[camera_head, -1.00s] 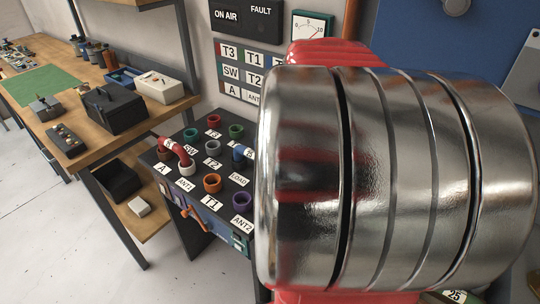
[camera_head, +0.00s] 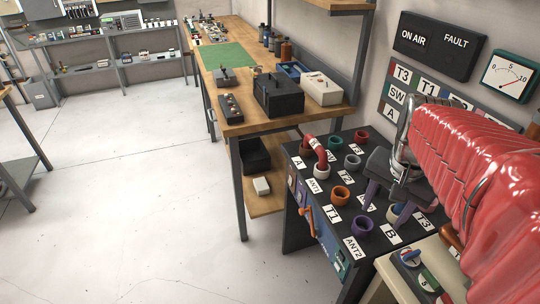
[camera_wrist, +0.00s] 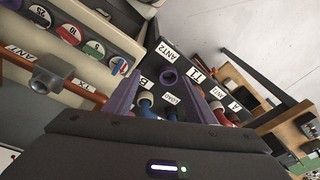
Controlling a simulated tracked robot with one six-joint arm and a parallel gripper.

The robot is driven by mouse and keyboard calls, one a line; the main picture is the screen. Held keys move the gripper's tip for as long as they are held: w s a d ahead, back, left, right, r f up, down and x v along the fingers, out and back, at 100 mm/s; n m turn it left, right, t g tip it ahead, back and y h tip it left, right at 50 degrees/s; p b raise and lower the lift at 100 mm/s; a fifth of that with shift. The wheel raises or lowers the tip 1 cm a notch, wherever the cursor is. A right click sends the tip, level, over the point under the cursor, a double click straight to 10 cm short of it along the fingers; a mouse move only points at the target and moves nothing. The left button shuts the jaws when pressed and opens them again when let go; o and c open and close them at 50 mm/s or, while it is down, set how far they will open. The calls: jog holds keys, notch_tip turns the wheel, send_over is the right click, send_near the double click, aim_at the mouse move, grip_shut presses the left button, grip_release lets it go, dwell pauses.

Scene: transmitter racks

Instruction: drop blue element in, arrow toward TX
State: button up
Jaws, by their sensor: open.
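A blue-rimmed element (camera_wrist: 119,66) with a pale face is at the near end of a row of round elements on a cream holder (camera_wrist: 75,8); the head view shows it too (camera_head: 409,257). I cannot read its arrow. A grey line socket (camera_wrist: 49,75) sits in a copper pipe at the left of the wrist view, between labels ANT and TX (camera_wrist: 86,97). My gripper (camera_head: 388,203) is open and empty, its purple fingers above the black patch panel (camera_head: 375,240). In the wrist view my gripper (camera_wrist: 162,98) is spread beside the holder, apart from the blue element.
A red-and-white patch link (camera_head: 318,152) and several coloured sockets stand on the panel. Green (camera_wrist: 95,47), red and black elements share the holder. A wooden bench (camera_head: 235,115) with boxes stands behind. The floor at left is clear.

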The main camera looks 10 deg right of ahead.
jog(key=s+a+r+n+t+y, duration=0.1)
jog(key=a+n+t, duration=0.3)
jog(key=a+n, duration=0.7)
jog(key=a, duration=0.8)
jog(key=shift+s, duration=0.35)
jog(key=shift+o, duration=0.4)
jog(key=shift+r, duration=0.1)
jog(key=shift+o, duration=0.9)
